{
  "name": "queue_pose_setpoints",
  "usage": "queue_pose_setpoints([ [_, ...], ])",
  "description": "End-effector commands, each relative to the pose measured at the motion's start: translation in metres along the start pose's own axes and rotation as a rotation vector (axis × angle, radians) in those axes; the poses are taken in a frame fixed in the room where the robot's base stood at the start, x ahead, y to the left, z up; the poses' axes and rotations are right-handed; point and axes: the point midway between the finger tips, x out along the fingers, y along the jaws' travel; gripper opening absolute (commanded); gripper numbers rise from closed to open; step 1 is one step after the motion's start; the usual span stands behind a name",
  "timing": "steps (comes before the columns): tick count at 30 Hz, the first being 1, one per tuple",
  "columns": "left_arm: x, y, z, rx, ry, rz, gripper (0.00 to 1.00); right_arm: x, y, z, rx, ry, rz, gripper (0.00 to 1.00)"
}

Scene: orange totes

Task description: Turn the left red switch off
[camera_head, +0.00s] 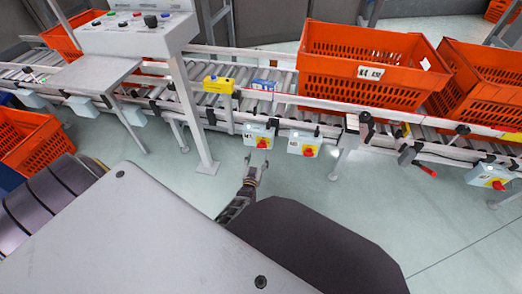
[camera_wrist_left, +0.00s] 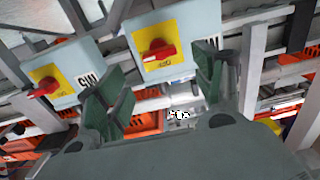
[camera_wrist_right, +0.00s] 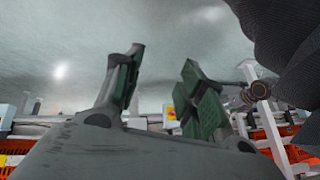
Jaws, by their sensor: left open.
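The left red switch (camera_head: 262,143) is a red knob on a yellow plate, on a grey box under the conveyor's front rail. A second, similar switch (camera_head: 308,151) is just to its right. My left gripper (camera_head: 258,166) is open just below and in front of the left switch. In the left wrist view the picture is turned over, and the left switch (camera_wrist_left: 160,52) lies beyond and between the open fingers (camera_wrist_left: 158,78). The knob sits roughly crosswise there; I cannot tell its setting. My right gripper (camera_wrist_right: 158,78) is open and empty, seen only in its wrist view.
An orange tote (camera_head: 340,72) stands on the conveyor (camera_head: 262,104), with another tote (camera_head: 483,85) to its right. A control panel (camera_head: 128,30) stands at the upper left. A further switch box (camera_head: 488,176) is at far right. Floor in front is clear.

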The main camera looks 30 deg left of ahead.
Motion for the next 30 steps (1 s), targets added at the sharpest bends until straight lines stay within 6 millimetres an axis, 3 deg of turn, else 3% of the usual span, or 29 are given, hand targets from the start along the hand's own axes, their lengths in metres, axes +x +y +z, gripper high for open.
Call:
queue_pose_setpoints([
  [15,0.054,0.000,0.001,0.000,0.001,-0.001,0.68,0.036,0.002,0.018,0.035,0.074,-0.031,0.40],
  [30,0.067,0.000,0.000,0.000,0.000,-0.001,0.68,0.041,0.003,0.020,0.038,0.084,-0.038,0.40],
])
